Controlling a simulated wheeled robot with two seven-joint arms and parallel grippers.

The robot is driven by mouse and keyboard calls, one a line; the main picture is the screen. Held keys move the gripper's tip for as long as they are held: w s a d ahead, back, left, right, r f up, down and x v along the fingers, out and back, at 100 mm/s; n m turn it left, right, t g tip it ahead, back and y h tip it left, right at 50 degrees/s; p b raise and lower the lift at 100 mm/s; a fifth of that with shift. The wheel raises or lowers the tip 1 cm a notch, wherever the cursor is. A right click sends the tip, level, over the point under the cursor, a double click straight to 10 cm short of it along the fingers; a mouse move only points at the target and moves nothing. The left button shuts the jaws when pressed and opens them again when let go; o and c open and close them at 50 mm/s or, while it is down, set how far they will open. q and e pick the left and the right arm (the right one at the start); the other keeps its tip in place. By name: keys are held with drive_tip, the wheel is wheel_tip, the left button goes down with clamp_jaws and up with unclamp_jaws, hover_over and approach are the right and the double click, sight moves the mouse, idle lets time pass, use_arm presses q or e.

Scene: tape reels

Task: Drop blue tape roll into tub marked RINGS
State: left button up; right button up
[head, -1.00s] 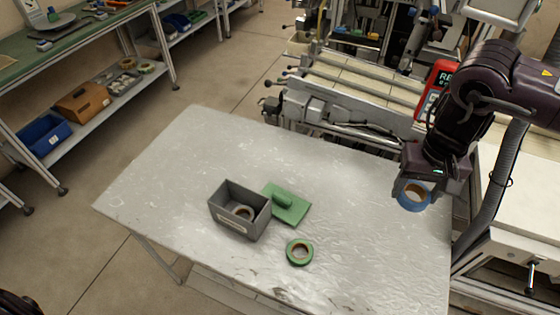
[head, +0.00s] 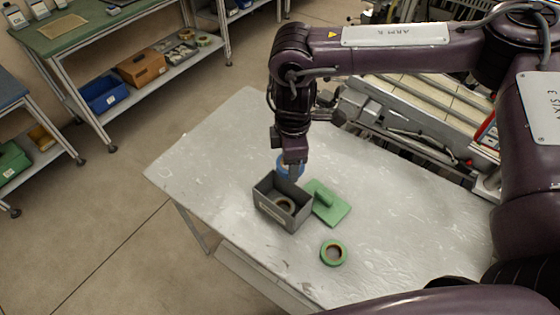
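The blue tape roll (head: 282,168) is held by my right gripper (head: 292,172), just above the back edge of the grey tub (head: 268,208). The gripper hides part of the roll. The gripper appears shut on the roll, pointing down. The tub stands on the metal table and has a pale label on its front, too small to read here. A roll with a dark and pale ring (head: 286,204) lies inside it. My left gripper is not in view.
A green trowel-like block with a handle (head: 328,204) lies right of the tub, close to it. A green tape roll (head: 333,253) lies nearer the front of the metal table (head: 400,235). The table's left part is clear. Shelves with bins stand at left.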

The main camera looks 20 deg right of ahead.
sight(283, 172)
drive_tip(key=n, duration=0.3)
drive_tip(key=a+f+n+p, duration=0.1)
drive_tip(key=n, duration=0.2)
drive_tip(key=a+n, duration=0.1)
drive_tip(key=n, duration=0.2)
drive_tip(key=shift+s+f+n, duration=0.25)
drive_tip(key=shift+s+n, duration=0.05)
drive_tip(key=shift+f+b, duration=0.5)
drive_tip(key=shift+f, duration=0.3)
use_arm(q)
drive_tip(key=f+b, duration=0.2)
drive_tip(key=b, duration=0.1)
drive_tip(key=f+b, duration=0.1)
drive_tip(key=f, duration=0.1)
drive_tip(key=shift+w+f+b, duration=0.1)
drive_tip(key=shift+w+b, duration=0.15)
drive_tip(key=shift+b, duration=0.05)
use_arm(e)
wheel_tip(283, 172, down, 7)
drive_tip(key=shift+r, duration=0.2)
drive_tip(key=o, duration=1)
drive_tip(key=shift+o, duration=0.2)
